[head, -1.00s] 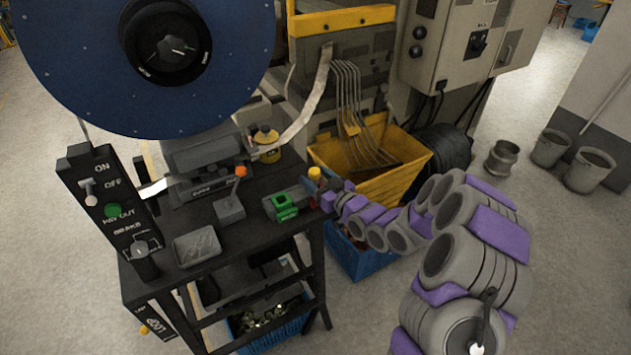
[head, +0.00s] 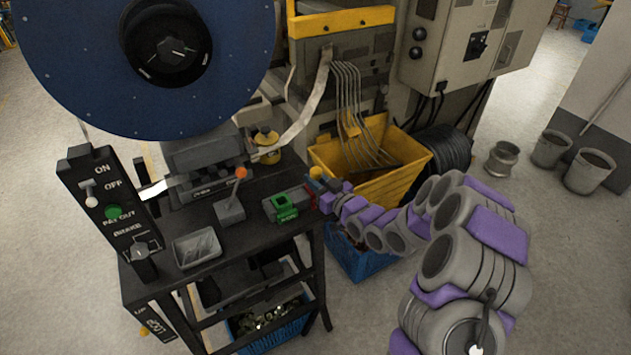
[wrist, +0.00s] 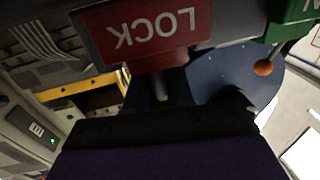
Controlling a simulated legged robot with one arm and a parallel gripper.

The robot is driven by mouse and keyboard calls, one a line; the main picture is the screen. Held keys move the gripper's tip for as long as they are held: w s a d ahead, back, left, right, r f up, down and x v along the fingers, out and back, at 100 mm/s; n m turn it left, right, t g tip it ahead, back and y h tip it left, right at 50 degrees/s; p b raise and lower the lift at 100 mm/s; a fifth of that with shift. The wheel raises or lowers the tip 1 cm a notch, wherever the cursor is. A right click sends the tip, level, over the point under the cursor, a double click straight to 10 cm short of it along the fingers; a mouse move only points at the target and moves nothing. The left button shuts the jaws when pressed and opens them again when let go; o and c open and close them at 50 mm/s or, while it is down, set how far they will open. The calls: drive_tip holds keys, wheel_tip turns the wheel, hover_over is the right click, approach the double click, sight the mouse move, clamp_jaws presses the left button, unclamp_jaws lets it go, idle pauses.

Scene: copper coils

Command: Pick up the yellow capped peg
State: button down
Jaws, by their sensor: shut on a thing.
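The yellow capped peg (head: 316,172) shows in the head view as a small yellow cap at the right end of the black bench top, right at the tip of my gripper (head: 324,187). My gripper is shut on it; the fingers hide most of its shaft. In the wrist view a grey shaft (wrist: 160,86) shows between a red block marked LOCK (wrist: 146,30) and the dark front edge of my gripper. Whether the peg still sits in a hole cannot be told.
A green block (head: 285,208) lies left of my gripper. An orange-knobbed lever (head: 230,208) and a metal tray (head: 197,248) are farther left on the bench. A yellow bin (head: 415,165) stands behind, a blue crate (head: 362,264) below. A large blue reel (head: 80,70) hangs upper left.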

drive_tip(key=shift+a, duration=0.15)
drive_tip(key=shift+r, duration=0.15)
wheel_tip(320, 180, up, 10)
drive_tip(key=shift+f+p, duration=0.15)
drive_tip(key=shift+p, duration=1)
